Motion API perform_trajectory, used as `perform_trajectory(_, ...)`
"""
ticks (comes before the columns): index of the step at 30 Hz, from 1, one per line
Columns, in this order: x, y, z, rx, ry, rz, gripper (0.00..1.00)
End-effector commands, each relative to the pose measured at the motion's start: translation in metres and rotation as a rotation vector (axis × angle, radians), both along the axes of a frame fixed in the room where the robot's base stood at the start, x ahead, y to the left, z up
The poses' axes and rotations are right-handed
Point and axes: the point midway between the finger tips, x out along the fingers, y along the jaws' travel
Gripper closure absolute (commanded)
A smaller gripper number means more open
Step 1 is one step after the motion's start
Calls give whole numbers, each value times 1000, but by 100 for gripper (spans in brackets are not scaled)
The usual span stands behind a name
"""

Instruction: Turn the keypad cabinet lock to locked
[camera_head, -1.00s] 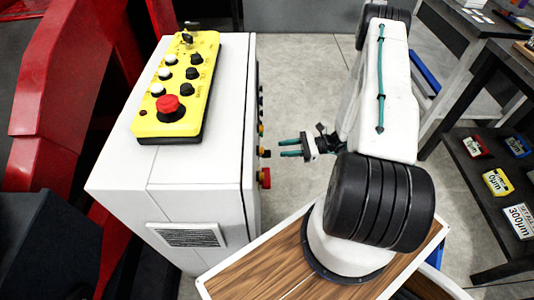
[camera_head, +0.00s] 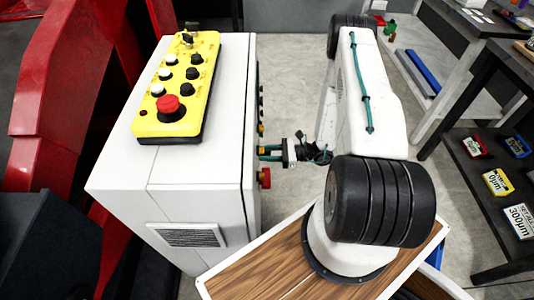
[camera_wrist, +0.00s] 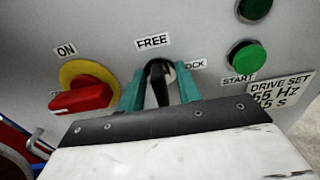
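The keypad cabinet (camera_head: 219,130) stands left of my arm, with its controls on the right-hand side face. In the wrist view, the black lock knob (camera_wrist: 156,82) sits on the grey panel (camera_wrist: 210,25) below a FREE label (camera_wrist: 152,42). A partly covered label ending in "OCK" (camera_wrist: 195,65) is to its right. The knob's handle points up toward FREE. My gripper (camera_head: 262,153) is at the cabinet's side face. Its teal fingers straddle the knob in the wrist view (camera_wrist: 159,70), with a visible gap on the right; contact on the left is unclear.
A red rotary switch (camera_wrist: 80,97) on a yellow disc is just left of the knob. Green buttons (camera_wrist: 246,56) are to the right. A yellow keypad box (camera_head: 207,88) with a red button lies on the cabinet top. Dark shelves (camera_head: 460,140) stand at far right.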

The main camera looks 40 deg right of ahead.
Motion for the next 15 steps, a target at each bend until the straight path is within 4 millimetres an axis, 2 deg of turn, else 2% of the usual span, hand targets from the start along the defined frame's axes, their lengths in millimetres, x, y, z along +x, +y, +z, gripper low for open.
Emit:
perform_trajectory(2, 0, 0, 0, 0, 0, 0, 66)
perform_trajectory(6, 0, 0, 0, 0, 0, 0, 100)
perform_trajectory(15, 0, -1, 0, 7, 10, 0, 100)
